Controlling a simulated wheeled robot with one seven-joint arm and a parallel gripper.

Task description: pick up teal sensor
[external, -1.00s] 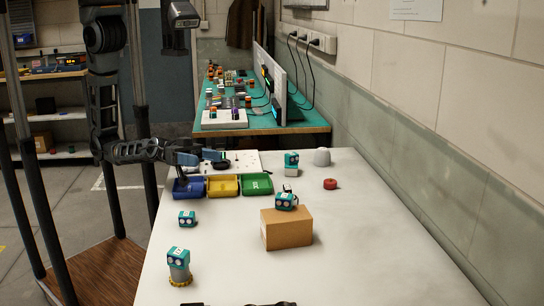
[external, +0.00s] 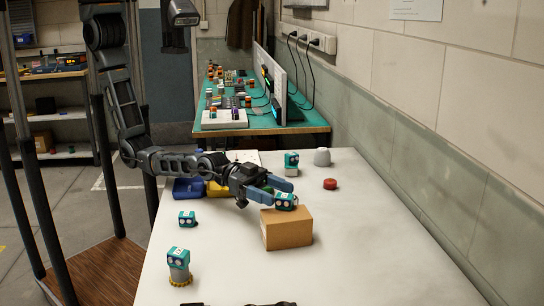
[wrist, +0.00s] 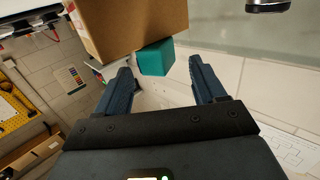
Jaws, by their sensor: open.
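Several teal sensors with round white eyes are in the external view. One teal sensor (external: 287,202) sits on top of a cardboard box (external: 288,231). Another sensor (external: 187,218) lies on the bench at left, one (external: 178,256) stands on a grey cylinder at the front, and one (external: 291,158) is on a pale block at the back. My gripper (external: 277,191) is open and empty, its blue fingers right beside the sensor on the box. In the wrist view, a teal block (wrist: 156,57) shows between and just beyond the fingertips, against the box (wrist: 135,22); contact cannot be told.
A blue bin (external: 186,189) and a yellow bin (external: 216,190) stand behind my arm; the green bin is mostly hidden. A red round part (external: 330,184) and a grey dome (external: 322,157) are at the back right. The bench's right front is clear.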

